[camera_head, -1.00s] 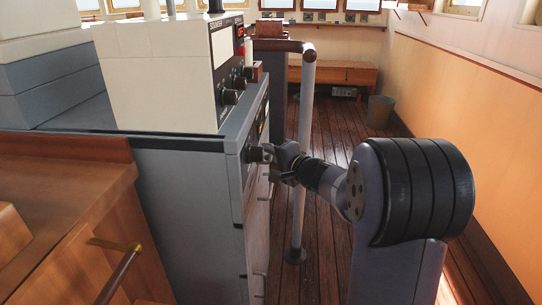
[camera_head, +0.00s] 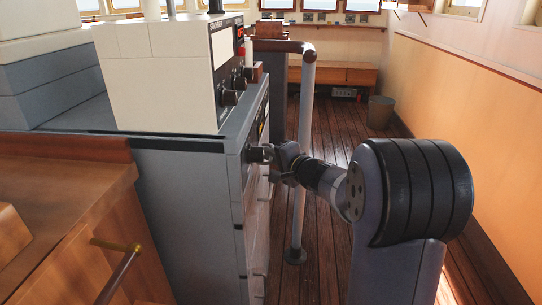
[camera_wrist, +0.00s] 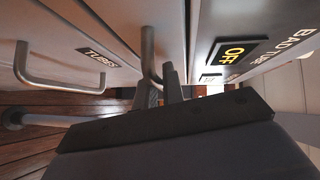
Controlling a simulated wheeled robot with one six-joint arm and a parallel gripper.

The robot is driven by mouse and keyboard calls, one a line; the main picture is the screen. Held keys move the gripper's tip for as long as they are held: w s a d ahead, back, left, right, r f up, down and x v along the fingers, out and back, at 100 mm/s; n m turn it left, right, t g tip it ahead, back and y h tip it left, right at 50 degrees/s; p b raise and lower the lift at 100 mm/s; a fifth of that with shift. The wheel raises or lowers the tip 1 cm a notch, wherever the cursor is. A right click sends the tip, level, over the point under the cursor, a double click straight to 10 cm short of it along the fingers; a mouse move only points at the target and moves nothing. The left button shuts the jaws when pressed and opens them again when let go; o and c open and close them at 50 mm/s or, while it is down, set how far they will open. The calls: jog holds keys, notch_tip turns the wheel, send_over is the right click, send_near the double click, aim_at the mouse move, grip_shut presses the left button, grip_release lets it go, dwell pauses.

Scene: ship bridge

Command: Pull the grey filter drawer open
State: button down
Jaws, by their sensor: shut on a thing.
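The grey cabinet (camera_head: 185,215) stands left of centre in the head view, its drawer front seen almost edge-on. My gripper (camera_head: 268,166) is at the upper part of that front. In the wrist view, my gripper (camera_wrist: 157,92) is shut on a metal bar handle (camera_wrist: 148,52). The handle sits on a grey drawer front (camera_wrist: 120,18); no label shows on this front, so I cannot read whether it is the filter drawer. My fingers and palm hide the handle's near end. How far the drawer stands out cannot be told.
An adjacent drawer marked TUBES (camera_wrist: 97,58) has its own bar handle (camera_wrist: 62,86). A panel with an OFF label (camera_wrist: 236,52) lies on the other side. A grey upright post (camera_head: 302,150) stands behind my gripper. Wooden floor (camera_head: 335,150) is clear towards the bin (camera_head: 380,111).

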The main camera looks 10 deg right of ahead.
jog(key=s+d+b, duration=0.2)
jog(key=s+d, duration=0.2)
jog(key=d, duration=0.9)
jog(key=s+d+b, duration=0.2)
jog(key=s+d, duration=0.2)
jog(key=d, duration=0.9)
jog(key=shift+s, duration=0.25)
jog(key=c, duration=1.8)
grip_release()
jog(key=shift+d, duration=0.2)
jog(key=shift+s, duration=0.15)
jog(key=p+v, duration=0.2)
jog(key=v, duration=0.8)
jog(key=shift+s, duration=0.25)
jog(key=shift+d+r, duration=0.1)
jog(key=shift+d, duration=0.05)
